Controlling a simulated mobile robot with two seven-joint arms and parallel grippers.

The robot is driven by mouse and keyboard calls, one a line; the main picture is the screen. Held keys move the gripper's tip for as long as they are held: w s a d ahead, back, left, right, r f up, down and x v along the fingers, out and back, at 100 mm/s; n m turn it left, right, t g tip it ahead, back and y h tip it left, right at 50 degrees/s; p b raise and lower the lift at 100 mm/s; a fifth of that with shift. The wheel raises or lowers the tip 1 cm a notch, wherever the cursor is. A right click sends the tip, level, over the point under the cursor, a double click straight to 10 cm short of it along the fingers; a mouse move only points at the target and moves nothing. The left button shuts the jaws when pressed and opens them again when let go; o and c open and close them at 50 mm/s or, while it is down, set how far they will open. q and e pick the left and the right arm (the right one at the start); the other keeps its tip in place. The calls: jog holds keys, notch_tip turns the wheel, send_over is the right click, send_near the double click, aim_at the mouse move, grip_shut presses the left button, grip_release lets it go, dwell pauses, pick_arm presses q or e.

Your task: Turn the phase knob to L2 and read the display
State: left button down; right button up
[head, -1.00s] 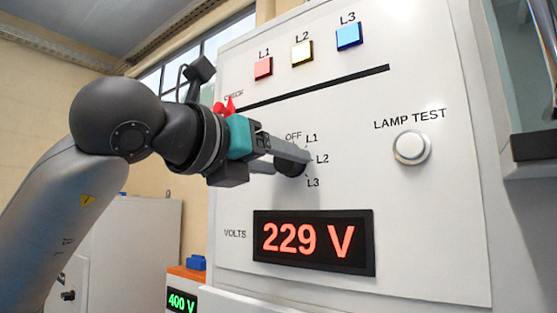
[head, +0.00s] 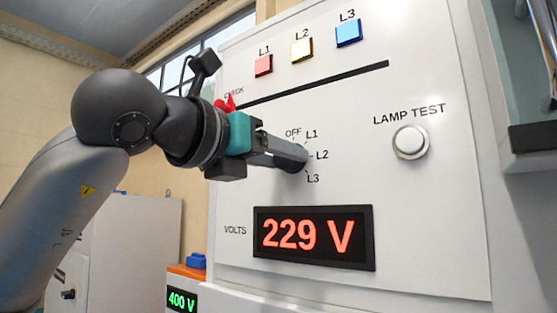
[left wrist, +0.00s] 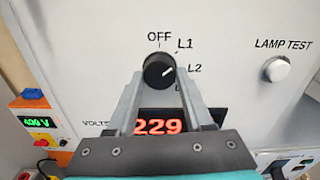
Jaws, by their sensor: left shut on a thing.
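The black phase knob (left wrist: 157,66) sits on the white panel, among the marks OFF, L1, L2 and L3. In the left wrist view its white pointer mark is on the right side, toward L2. My left gripper (head: 298,157) is shut on the knob, one finger on each side; the wrist view also shows its fingertips (left wrist: 159,73) there. In the head view the fingers hide most of the knob. The volts display (head: 313,238) below reads 229 V in red. My right gripper is not in view.
A lamp test button (head: 410,143) is right of the knob. Red L1 (head: 263,65), yellow L2 (head: 301,50) and blue L3 (head: 348,33) lamps are above. A green 400 V display (head: 182,299) is at the lower left. A dark-edged grey part (head: 532,140) juts in at right.

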pick_arm(q)
jog(key=m+b, duration=0.1)
jog(key=m, duration=0.2)
jog(key=m+b, duration=0.1)
jog(key=m, duration=0.3)
jog(key=shift+a+r, duration=0.1)
jog(key=shift+m, duration=0.4)
dwell(0.3)
jog(key=shift+c, duration=1.4)
grip_release()
jog(key=shift+s+a+b, duration=0.25)
jog(key=shift+b, duration=0.15)
jog(key=b+v, duration=0.4)
jog(key=v, duration=1)
jog(key=shift+s, duration=0.2)
